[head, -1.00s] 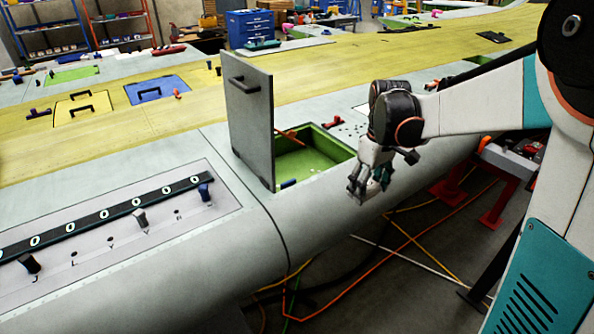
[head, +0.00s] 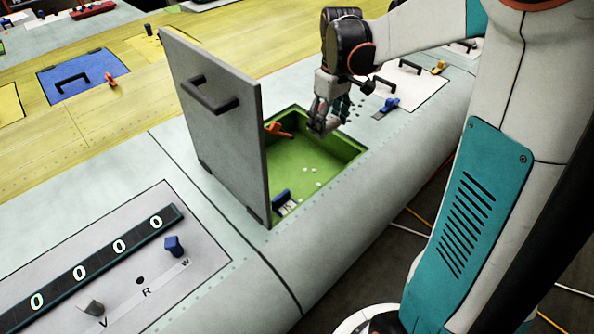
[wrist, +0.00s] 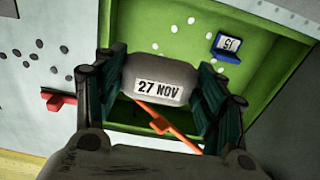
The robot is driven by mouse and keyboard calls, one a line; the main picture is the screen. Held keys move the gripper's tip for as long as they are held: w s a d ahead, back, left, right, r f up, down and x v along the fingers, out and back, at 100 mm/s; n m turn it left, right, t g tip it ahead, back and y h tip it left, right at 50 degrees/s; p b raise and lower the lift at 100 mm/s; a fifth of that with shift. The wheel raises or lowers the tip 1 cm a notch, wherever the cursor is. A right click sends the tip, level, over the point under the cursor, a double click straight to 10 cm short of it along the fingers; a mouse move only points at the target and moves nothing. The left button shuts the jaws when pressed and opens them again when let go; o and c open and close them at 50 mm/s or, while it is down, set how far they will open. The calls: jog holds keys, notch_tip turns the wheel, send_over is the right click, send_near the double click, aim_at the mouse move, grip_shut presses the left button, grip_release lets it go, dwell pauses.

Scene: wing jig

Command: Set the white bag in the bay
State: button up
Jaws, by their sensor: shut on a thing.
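The bay (head: 345,149) is a green-lined recess in the pale wing surface, its grey lid (head: 215,125) standing open at its left. My gripper (head: 324,122) is over the far right part of the bay. In the wrist view, it is shut on a pale greyish rounded bag (wrist: 155,70) with a label reading 27 NOV. The bag sits between the two dark green finger pads, with the green bay behind it. In the head view the bag is mostly hidden by the fingers.
An orange-red piece (head: 278,130) lies at the bay's far left edge. A blue tagged piece (head: 281,197) is at its near corner. Small white bits (head: 308,170) lie on the bay floor. A blue latch (head: 389,104) is on the wing to the right.

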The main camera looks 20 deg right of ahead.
aim_at(323, 178)
notch_tip(323, 178, down, 19)
jog(key=b, duration=0.4)
jog(key=shift+s+f, duration=0.1)
jog(key=shift+f, duration=0.1)
jog(key=o, duration=1.2)
jog(key=r+p, duration=0.1)
jog(key=r, duration=0.5)
jog(key=r+p, duration=0.1)
jog(key=r, duration=0.5)
jog(key=shift+s+d+r+p, duration=0.1)
jog(key=shift+s+r+p, duration=0.1)
jog(key=shift+p, duration=0.1)
jog(key=shift+f, duration=0.1)
